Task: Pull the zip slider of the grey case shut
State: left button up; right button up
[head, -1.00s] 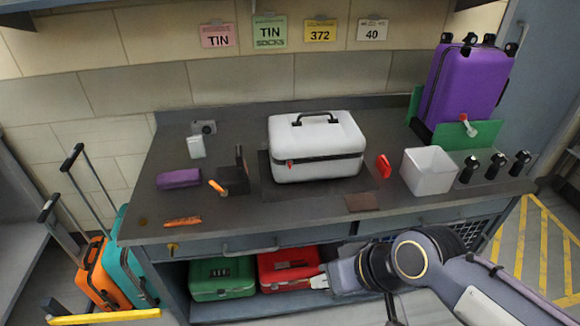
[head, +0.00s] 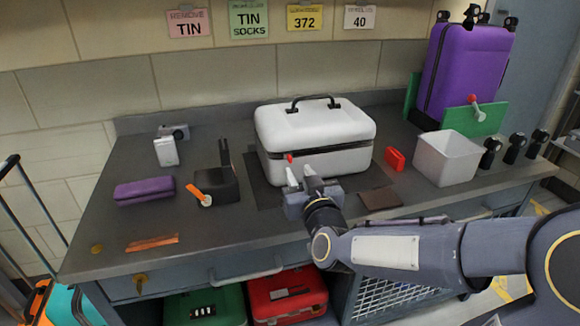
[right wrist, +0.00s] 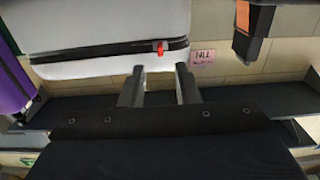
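The grey case (head: 315,128) stands upright on a dark mat on the bench, lid down, with a black zip line around its front. The red zip slider (head: 289,158) is on the zip at the left part of the case's front. It also shows in the right wrist view (right wrist: 160,47). My right gripper (head: 301,172) is in front of the case just below the slider. In the right wrist view its two fingers (right wrist: 160,68) are apart, with the slider beyond the gap between their tips and nothing held. My left gripper is out of view.
A black box (head: 216,185) with an orange-handled item is left of the case. A red item (head: 395,158), a brown flat piece (head: 380,198) and a white bin (head: 446,160) are to the right. A purple suitcase (head: 466,70) stands at the back right.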

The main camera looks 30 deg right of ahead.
aim_at(291, 160)
jog(key=x, duration=0.6)
jog(key=shift+w, duration=0.15)
jog(key=shift+c, duration=0.3)
grip_shut()
